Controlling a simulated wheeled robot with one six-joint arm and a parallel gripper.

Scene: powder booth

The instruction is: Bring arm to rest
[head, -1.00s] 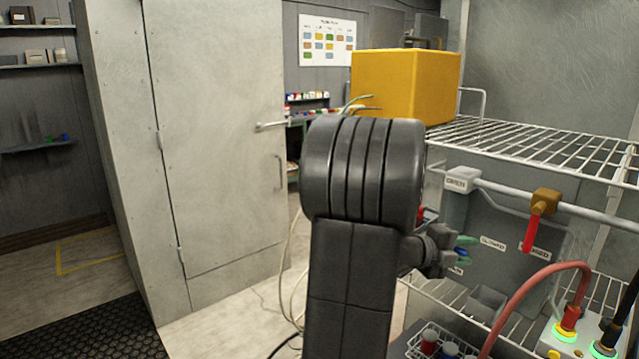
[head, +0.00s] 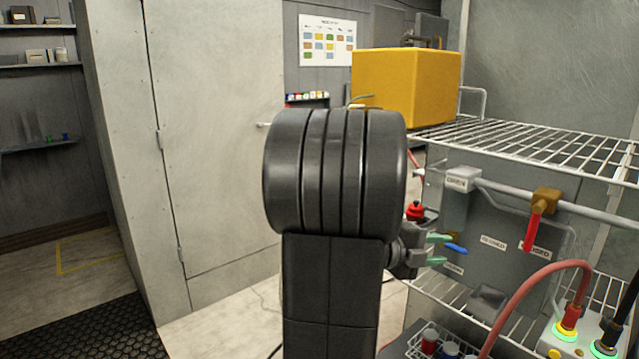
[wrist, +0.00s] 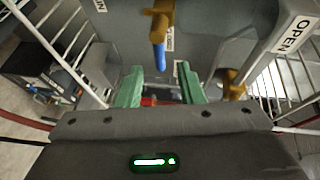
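My arm stands upright in the middle of the head view. My gripper (head: 438,249) shows just right of it, with two green fingers pointing right toward the grey panel. In the wrist view the fingers of my gripper (wrist: 160,88) stand apart with nothing held between them. A blue valve handle (wrist: 160,55) on a brass body hangs beyond the fingertips. The blue handle (head: 456,249) also shows beside the fingers in the head view. I cannot tell the exact gap.
A wire shelf (head: 545,143) carrying a yellow box (head: 405,88) is at right. Below it are a pipe with a red-handled valve (head: 534,230), a red hose (head: 520,292) and a red knob (head: 414,210). A large grey door (head: 215,130) stands left. Floor at left is clear.

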